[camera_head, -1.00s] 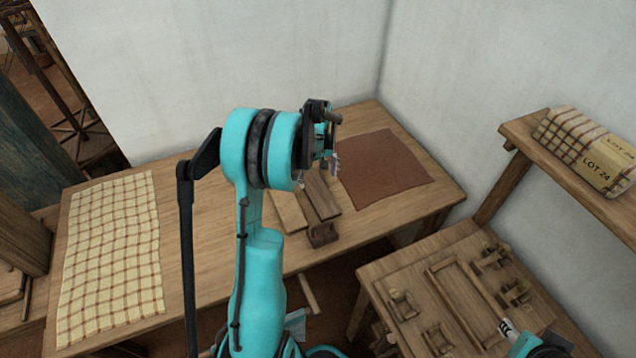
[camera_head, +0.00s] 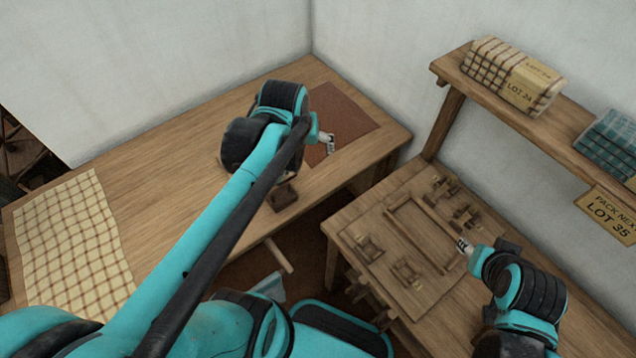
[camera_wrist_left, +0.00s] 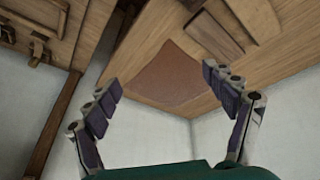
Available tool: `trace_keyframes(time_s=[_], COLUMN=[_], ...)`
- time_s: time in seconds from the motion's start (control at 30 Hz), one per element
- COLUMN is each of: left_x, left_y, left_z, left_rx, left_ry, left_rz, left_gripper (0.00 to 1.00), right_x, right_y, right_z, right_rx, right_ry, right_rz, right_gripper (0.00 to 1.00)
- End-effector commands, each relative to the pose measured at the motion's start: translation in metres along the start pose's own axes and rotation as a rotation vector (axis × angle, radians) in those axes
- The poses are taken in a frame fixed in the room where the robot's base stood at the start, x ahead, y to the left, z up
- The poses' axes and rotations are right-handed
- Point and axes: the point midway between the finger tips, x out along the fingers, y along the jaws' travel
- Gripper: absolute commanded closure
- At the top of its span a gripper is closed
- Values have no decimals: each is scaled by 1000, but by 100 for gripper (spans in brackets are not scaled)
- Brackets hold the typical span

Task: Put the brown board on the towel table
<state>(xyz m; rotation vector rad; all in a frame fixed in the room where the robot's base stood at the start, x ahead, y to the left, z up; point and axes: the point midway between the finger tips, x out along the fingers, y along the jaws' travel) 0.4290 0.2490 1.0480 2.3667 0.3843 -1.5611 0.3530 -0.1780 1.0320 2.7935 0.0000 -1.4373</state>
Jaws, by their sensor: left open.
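The long wooden table (camera_head: 160,150) carries a cream checked towel (camera_head: 70,240) at its left and a flat red-brown mat (camera_head: 345,122) at its right. In the left wrist view a brown board (camera_wrist_left: 214,37) lies on the table beside the mat (camera_wrist_left: 175,75), with a lighter board (camera_wrist_left: 252,14) next to it.
A small dark wooden block (camera_head: 284,197) sits at the long table's front edge. The lower table (camera_head: 345,215) holds a wooden frame (camera_head: 420,232) and several small wooden parts. A shelf (camera_head: 540,120) above holds wrapped cloth bundles (camera_head: 512,78). The long table's middle is bare.

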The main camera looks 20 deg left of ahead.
Motion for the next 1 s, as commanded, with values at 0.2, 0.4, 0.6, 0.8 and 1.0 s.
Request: trace_keyframes(time_s=[0.2, 0.4, 0.6, 0.8, 1.0], left_x=[-19, -20, -20, -19, -19], left_y=[28, 36, 37, 37, 37], left_z=[67, 94, 97, 96, 96], left_rx=[252, 361, 377, 375, 374], left_ry=[138, 205, 216, 214, 214], left_rz=[75, 106, 110, 110, 110], left_gripper=[16, 16, 16, 16, 16], right_x=[0, 0, 0, 0, 0], right_y=[0, 0, 0, 0, 0], right_z=[0, 0, 0, 0, 0], right_rx=[0, 0, 0, 0, 0], right_ry=[0, 0, 0, 0, 0], right_rz=[0, 0, 0, 0, 0], right_gripper=[60, 60, 60, 60, 60])
